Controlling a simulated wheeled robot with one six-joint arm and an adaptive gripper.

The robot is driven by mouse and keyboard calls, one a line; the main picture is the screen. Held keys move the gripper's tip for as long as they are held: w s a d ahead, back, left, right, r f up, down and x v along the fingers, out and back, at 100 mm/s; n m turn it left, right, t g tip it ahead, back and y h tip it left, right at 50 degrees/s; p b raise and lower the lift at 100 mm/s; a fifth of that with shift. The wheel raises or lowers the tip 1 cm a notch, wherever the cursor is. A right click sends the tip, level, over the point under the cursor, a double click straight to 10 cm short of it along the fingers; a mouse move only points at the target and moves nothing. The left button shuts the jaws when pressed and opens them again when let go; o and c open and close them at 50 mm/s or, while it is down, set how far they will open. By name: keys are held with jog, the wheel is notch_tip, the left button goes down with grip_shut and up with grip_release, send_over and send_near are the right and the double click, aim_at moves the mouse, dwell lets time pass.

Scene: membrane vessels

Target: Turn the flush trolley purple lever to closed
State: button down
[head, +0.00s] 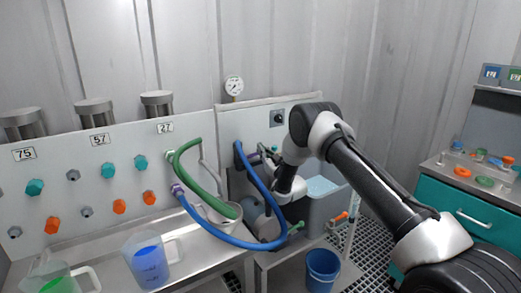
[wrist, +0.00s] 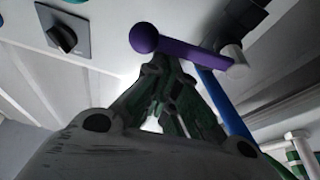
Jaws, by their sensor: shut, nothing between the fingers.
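The purple lever (wrist: 190,48) shows in the wrist view as a bar with a round ball knob at its left end. Its right end meets a pale stub on the light panel, and it lies nearly across the picture, sloping down to the right. My gripper (wrist: 167,68) is shut and empty, its dark fingertips just below the lever's bar; I cannot tell whether they touch it.
A blue hose (head: 222,238) loops in front of the trolley to the left bench, beside a green hose (head: 188,172). A black knob (wrist: 62,38) sits left of the lever. A grey tank (head: 325,210) is beside my wrist, and a blue bucket (head: 322,268) stands on the floor.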

jog(key=shift+d+f, duration=0.1)
jog(key=shift+f, duration=0.25)
dwell(0.5)
